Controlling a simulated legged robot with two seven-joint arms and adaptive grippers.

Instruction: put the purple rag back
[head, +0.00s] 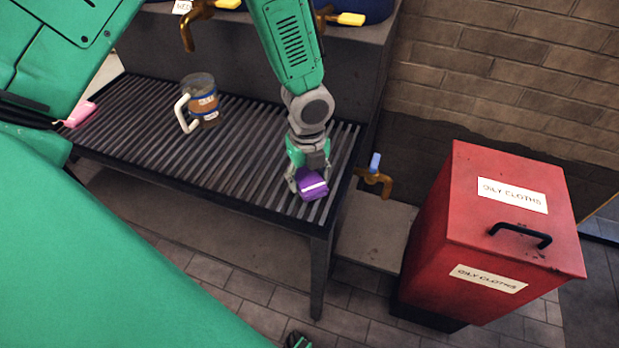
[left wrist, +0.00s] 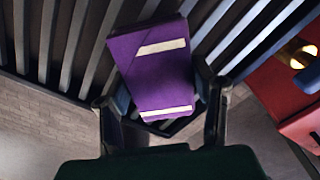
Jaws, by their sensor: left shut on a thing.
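The purple rag (head: 313,187), folded with pale stripes, is at the right end of the slatted rack (head: 235,160). My left gripper (head: 306,182) is shut on it from above, low over the slats. In the left wrist view the purple rag (left wrist: 152,66) sits between the two fingers of my left gripper (left wrist: 165,112), with slats behind it. I cannot tell whether the rag touches the slats. My right gripper does not show clearly in either view.
A jug with a white handle (head: 203,100) stands on the rack, and a pink cloth (head: 80,114) lies at its left end. A closed red bin labelled "oily cloths" (head: 490,230) stands at the right. A brass tap with a blue handle (head: 373,178) is between rack and bin.

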